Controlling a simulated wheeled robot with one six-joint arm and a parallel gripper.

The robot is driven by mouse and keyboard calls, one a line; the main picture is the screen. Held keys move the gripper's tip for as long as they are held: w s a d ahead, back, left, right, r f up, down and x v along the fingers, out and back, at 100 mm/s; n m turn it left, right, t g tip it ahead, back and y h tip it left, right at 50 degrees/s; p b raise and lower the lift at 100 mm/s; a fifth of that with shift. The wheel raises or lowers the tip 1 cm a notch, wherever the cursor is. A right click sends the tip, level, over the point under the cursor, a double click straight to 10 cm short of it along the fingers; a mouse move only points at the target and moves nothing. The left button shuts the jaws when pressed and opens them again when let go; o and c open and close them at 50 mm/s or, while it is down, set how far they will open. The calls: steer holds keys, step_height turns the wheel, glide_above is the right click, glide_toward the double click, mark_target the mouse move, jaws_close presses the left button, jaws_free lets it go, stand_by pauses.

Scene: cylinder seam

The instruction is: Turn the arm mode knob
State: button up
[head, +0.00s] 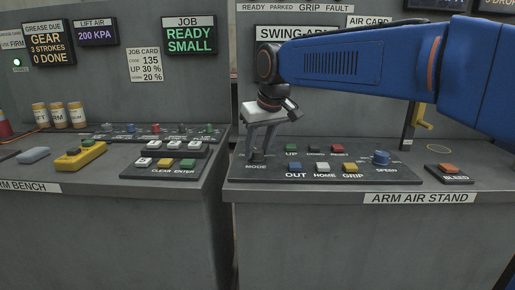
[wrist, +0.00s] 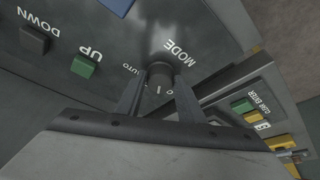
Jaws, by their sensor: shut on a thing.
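The arm mode knob is a small dark round knob on the left end of the control panel of the arm air stand. In the wrist view the knob (wrist: 158,82) sits between my two fingers, with a light pointer line on it and the words MODE and AUTO beside it. In the head view my gripper (head: 261,152) reaches down over the knob above the MODE label (head: 256,167). My gripper also shows in the wrist view (wrist: 158,95), its fingers shut on the knob from both sides. Part of the lettering near the knob is hidden by a finger.
On the same panel are a green UP button (head: 291,149), a blue OUT button (head: 295,168), a yellow GRIP button (head: 350,168) and a blue speed knob (head: 381,157). An orange BLEED button (head: 449,168) is at right. A gap separates the left bench (head: 100,215).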

steer(key=shift+n+g+y, duration=0.3)
steer(key=shift+n+y, duration=0.1)
steer(key=shift+n, duration=0.8)
steer(key=o, duration=1.1)
steer(key=shift+c, duration=0.2)
steer(key=shift+d+r, duration=0.1)
steer(key=v, duration=1.7)
steer(key=shift+d+r, duration=0.1)
steer(key=shift+d, duration=0.05)
